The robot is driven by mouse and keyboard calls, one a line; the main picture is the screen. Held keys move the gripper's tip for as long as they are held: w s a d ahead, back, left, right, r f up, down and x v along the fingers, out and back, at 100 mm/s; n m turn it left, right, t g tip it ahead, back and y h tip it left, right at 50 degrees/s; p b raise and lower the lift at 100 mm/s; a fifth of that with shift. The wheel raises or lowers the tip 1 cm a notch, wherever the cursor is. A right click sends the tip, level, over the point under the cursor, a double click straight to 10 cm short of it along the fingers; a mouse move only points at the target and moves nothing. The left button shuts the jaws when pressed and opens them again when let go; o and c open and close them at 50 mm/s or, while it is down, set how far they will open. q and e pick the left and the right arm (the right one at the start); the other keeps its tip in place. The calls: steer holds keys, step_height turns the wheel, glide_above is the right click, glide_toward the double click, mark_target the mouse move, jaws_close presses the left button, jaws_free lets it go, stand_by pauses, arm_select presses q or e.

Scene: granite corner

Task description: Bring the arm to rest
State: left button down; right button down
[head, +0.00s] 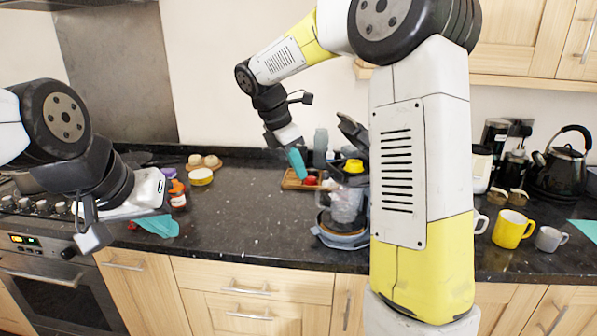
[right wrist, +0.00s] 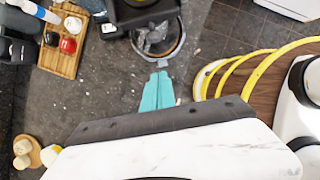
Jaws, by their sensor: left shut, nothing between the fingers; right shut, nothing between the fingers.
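My left gripper (head: 160,225) has teal fingers that are closed together, over the front edge of the counter near the stove at the left. My right arm is raised across the middle of the head view, and its gripper (head: 297,162) hangs above the counter, left of the coffee machine. In the right wrist view the right gripper's teal fingers (right wrist: 158,92) are pressed together with nothing between them. The dark granite counter (head: 235,215) lies below both grippers. My right arm hides part of the counter and the wall.
A coffee machine (head: 345,205) with a glass jug stands near the right gripper, with a wooden board (head: 292,180) behind it. Jars (head: 178,195) stand near the left gripper. A kettle (head: 562,165), yellow mug (head: 511,229) and grey mug (head: 549,239) stand at right. The counter's middle is clear.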

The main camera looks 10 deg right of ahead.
steer(key=w+v, duration=0.1)
steer(key=v, duration=0.7)
steer(key=s+d+f+m+t+y, duration=0.2)
steer(key=s+d+m+y, duration=0.1)
steer(key=s+m, duration=0.7)
steer(key=s+d+f+m+t+y, duration=0.3)
steer(key=s+m, duration=0.7)
steer(key=s, duration=0.3)
steer(key=shift+f, duration=0.2)
